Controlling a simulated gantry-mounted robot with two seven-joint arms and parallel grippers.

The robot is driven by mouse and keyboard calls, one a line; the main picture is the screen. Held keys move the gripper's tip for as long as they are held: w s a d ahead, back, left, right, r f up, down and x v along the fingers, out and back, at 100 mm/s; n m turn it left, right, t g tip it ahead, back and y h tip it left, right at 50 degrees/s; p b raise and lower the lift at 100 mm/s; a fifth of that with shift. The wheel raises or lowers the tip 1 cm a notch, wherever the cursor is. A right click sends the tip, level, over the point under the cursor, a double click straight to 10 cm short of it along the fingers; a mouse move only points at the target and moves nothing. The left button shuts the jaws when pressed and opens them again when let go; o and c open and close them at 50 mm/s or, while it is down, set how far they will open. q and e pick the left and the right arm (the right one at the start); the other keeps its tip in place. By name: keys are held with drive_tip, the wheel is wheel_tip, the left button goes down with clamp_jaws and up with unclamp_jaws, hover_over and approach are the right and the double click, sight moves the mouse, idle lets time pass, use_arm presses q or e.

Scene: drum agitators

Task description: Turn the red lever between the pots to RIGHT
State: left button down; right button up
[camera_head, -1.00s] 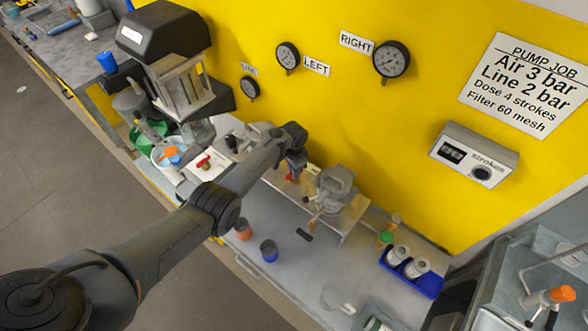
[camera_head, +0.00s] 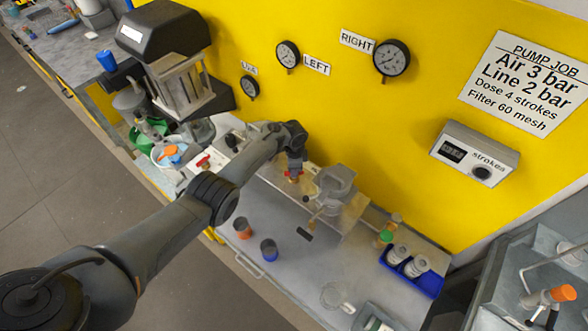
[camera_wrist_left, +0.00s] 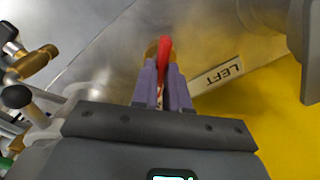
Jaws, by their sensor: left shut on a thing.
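The red lever (camera_head: 293,174) sits on a brass body on the low bench shelf, left of the grey pot (camera_head: 335,186). My left gripper (camera_head: 293,168) is over it from above. In the left wrist view the red lever (camera_wrist_left: 165,52) stands between the two purple fingers (camera_wrist_left: 164,85), which are shut on it. The lever's tip points away from the wrist, beside a LEFT label (camera_wrist_left: 220,74). The brass part under the lever is mostly hidden by it. My right gripper is not in view.
A second red-handled valve (camera_head: 204,161) stands on a white plate to the left. An orange cup (camera_head: 242,228) and a blue cup (camera_head: 268,250) stand on the bench in front. A blue tray (camera_head: 424,283) with white containers is to the right. The yellow wall carries gauges (camera_head: 391,58).

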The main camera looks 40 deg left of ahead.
use_arm(q)
drive_tip(key=c, duration=1.1)
unclamp_jaws()
drive_tip(key=shift+c, duration=0.2)
wheel_tip(320, 180, up, 11)
drive_tip(key=p, duration=0.3)
drive_tip(key=shift+f, duration=0.15)
